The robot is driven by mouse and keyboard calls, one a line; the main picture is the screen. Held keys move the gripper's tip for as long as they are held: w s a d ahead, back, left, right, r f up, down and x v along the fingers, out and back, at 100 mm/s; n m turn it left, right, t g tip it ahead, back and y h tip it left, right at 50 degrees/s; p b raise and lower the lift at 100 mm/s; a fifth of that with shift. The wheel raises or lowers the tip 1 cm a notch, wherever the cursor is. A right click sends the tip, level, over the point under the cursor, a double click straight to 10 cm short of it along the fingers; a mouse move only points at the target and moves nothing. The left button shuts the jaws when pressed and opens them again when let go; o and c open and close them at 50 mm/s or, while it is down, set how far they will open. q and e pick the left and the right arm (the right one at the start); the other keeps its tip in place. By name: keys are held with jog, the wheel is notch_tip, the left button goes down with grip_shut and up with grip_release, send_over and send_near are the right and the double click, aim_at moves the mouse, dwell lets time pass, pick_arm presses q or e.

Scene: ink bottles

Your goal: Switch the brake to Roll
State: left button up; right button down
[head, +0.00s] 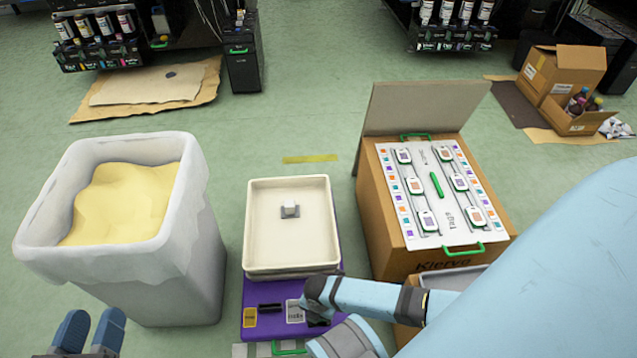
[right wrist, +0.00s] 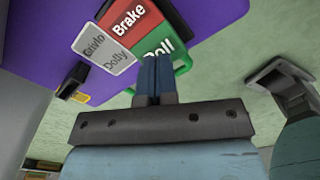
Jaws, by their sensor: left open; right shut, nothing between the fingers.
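The purple dolly (head: 262,292) stands on the floor at lower centre and also shows in the right wrist view (right wrist: 205,12). In the right wrist view its label has a red Brake field (right wrist: 127,20) and a green Roll field (right wrist: 157,47) beside a grey name plate (right wrist: 103,48). My right gripper (right wrist: 155,62) is shut and empty, its blue fingertips in front of the Roll field; I cannot tell whether they touch it. The brake's moving part is not clearly seen. In the head view my right arm hides part of the dolly. My left gripper (head: 88,330) is open and empty at lower left.
A cream tray (head: 260,262) with a small grey piece rests on the dolly. A lined bin (head: 180,270) of yellow material stands left. A cardboard box (head: 385,240) with a white tag board (head: 440,190) stands right. Green floor behind the tray is mostly clear.

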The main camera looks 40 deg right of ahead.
pick_arm(q)
jog(key=shift+f+b, duration=0.4)
jog(key=shift+f, duration=0.05)
pick_arm(e)
jog(key=shift+f, duration=0.7)
jog(key=shift+r+p, duration=0.5)
jog(key=shift+p, duration=0.1)
notch_tip(320, 180, up, 2)
jog(key=shift+r+p, duration=0.1)
jog(key=shift+p, duration=1)
jog(key=shift+r+p, duration=0.9)
jog(key=shift+p, duration=0.2)
jog(key=shift+r+p, duration=1)
jog(key=shift+p, duration=0.15)
pick_arm(q)
notch_tip(320, 180, up, 8)
jog(key=s+n+t, duration=0.1)
jog(key=n, duration=0.1)
jog(key=shift+f+t, duration=0.2)
jog(key=shift+t, duration=0.2)
jog(key=shift+s+d, duration=0.1)
